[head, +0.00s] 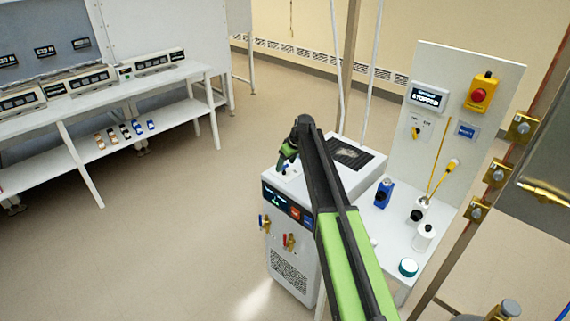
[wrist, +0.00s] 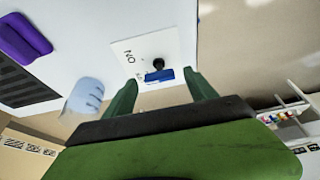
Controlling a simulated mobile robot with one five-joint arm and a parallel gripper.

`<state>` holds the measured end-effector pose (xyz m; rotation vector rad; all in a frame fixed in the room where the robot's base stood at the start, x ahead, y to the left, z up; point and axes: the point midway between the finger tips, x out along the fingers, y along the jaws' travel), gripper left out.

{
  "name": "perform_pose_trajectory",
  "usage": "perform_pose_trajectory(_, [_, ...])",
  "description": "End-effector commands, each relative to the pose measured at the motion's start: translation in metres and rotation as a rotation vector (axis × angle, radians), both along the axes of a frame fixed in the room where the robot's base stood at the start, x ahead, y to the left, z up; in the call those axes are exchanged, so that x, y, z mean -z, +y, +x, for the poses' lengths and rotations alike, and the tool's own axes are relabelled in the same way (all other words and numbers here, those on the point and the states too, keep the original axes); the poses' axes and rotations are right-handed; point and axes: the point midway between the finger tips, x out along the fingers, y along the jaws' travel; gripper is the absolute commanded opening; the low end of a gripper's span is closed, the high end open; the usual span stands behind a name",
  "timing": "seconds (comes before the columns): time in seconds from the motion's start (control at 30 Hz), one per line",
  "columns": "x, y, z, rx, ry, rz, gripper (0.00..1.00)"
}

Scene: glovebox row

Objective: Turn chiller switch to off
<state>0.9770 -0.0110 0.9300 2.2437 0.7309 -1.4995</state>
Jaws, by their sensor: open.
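The chiller is a white box (head: 330,185) with a dark vent on top and a display and valves on its front. In the wrist view, a white switch plate (wrist: 133,50) carries the letters "ON", and a second label is partly covered. The chiller switch (wrist: 158,73) has a dark knob and a blue lever. In the head view only a small blue part of it shows under my gripper (head: 285,158). My gripper is open above the chiller's front left top. In the wrist view its fingers (wrist: 160,80) stand on either side of the blue lever; contact cannot be told.
A purple object (wrist: 25,38) and a pale blue rounded object (wrist: 85,95) show in the wrist view. Right of the chiller, a bench holds a blue bottle (head: 384,193) and a panel (head: 460,140) with a yellow switch and red button. Open floor lies left.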

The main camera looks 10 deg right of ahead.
Motion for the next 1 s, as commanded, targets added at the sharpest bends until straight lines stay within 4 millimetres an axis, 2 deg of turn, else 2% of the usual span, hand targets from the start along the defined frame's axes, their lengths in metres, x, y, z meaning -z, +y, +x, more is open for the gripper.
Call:
perform_pose_trajectory(0.6, [-0.132,-0.029,-0.043,0.001,0.001,0.001,0.65])
perform_pose_trajectory(0.7, [-0.148,-0.034,-0.049,0.000,0.001,0.001,0.65])
perform_pose_trajectory(0.83, [-0.157,-0.037,-0.053,0.000,0.001,0.001,0.65])
perform_pose_trajectory(1.0, [-0.155,-0.038,-0.053,-0.001,0.000,0.000,0.65])
